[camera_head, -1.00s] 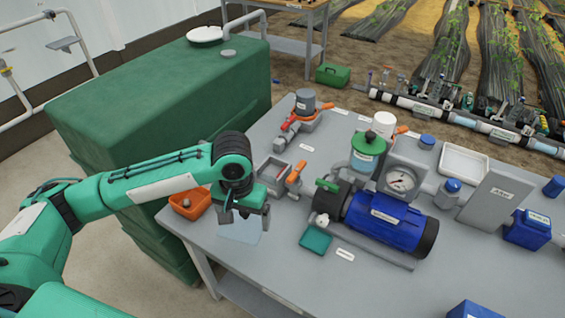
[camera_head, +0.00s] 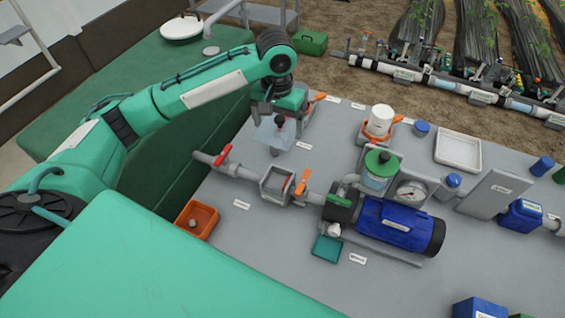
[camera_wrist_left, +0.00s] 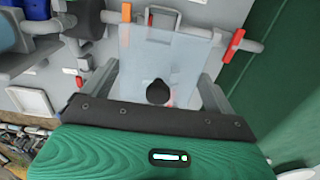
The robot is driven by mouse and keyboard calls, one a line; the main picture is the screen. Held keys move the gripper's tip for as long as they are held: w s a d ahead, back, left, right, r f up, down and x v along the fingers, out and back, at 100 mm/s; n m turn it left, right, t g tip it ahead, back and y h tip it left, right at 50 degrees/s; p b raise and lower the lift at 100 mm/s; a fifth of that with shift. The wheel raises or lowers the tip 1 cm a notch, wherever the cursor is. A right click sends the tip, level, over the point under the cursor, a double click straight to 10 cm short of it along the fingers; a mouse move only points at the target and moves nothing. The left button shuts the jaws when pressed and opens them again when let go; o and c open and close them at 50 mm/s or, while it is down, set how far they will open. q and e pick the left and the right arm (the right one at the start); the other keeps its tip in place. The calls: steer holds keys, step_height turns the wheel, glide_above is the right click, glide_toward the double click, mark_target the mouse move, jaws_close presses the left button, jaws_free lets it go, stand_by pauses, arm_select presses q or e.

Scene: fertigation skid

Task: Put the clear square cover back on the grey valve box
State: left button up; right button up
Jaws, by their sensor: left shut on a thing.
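The clear square cover (camera_head: 284,134) hangs from my left gripper (camera_head: 275,118) above the far left part of the grey table. In the left wrist view the see-through cover (camera_wrist_left: 145,50) has a dark knob (camera_wrist_left: 158,92) between the two fingers, and the gripper is shut on it. The grey valve box (camera_head: 276,186) stands open on the pipe, nearer the table's front than the cover and apart from it. In the left wrist view the valve box (camera_wrist_left: 164,13) shows at the top edge, partly behind the cover. My right gripper is not in view.
A red handle (camera_head: 223,155) and an orange handle (camera_head: 302,182) flank the valve box on its pipe. A blue pump (camera_head: 395,223) stands to the right. An orange tray (camera_head: 197,220) sits at the table's left edge. The table's front is mostly bare.

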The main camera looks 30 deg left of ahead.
arm_select(q)
steer(key=f+p, duration=0.3)
steer(key=f, duration=1.5)
steer(key=shift+s+f, duration=0.2)
steer(key=shift+f, duration=0.1)
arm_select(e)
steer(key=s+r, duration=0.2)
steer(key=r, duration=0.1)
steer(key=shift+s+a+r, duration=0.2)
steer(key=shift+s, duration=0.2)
arm_select(q)
steer(key=shift+f, duration=0.45)
steer(key=o, duration=0.7)
steer(key=shift+o, duration=0.2)
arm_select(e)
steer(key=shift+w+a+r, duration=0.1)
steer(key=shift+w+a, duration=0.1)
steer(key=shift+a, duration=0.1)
